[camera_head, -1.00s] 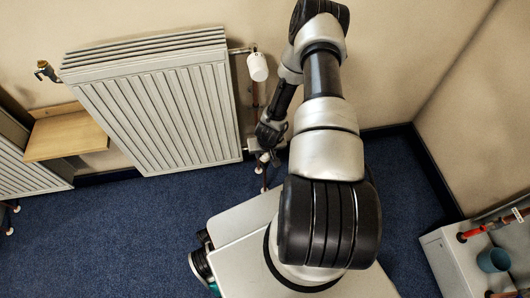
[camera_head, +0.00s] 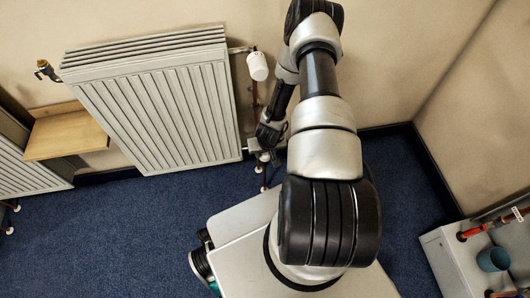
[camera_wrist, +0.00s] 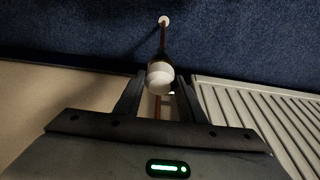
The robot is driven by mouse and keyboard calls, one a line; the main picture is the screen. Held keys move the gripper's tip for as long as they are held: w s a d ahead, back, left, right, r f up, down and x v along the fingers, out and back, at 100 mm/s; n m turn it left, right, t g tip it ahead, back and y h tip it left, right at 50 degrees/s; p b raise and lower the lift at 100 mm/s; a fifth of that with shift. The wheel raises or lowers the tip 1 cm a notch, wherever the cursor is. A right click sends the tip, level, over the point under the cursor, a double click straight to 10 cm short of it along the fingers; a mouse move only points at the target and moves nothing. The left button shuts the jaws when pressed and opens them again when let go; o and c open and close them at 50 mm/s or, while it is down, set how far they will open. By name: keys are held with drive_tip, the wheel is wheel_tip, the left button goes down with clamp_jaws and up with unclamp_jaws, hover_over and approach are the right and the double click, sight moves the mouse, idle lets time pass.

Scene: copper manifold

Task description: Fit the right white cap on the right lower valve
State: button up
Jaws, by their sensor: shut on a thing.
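My gripper (camera_wrist: 158,92) is shut on the right white cap (camera_wrist: 160,75), which sits between its fingertips in the wrist view. In the head view my gripper (camera_head: 268,138) is low beside the bottom right corner of the radiator (camera_head: 155,105). The right lower valve is mostly hidden by my gripper and the cap. I cannot tell whether the cap touches the valve. A copper pipe (camera_wrist: 162,40) runs from behind the cap down to the floor.
A white thermostat head (camera_head: 258,66) is at the radiator's upper right, with a vertical pipe below it. A bare brass valve (camera_head: 46,70) is at the upper left. A wooden shelf (camera_head: 65,138) stands left. The blue carpet (camera_head: 120,235) is clear in front.

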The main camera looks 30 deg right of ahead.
drive_tip(key=shift+f, duration=0.9)
idle(0.8)
drive_tip(key=o, duration=1.1)
drive_tip(key=p+v, duration=0.5)
drive_tip(key=v, duration=1.2)
drive_tip(key=shift+r, duration=0.2)
drive_tip(key=shift+s, duration=0.15)
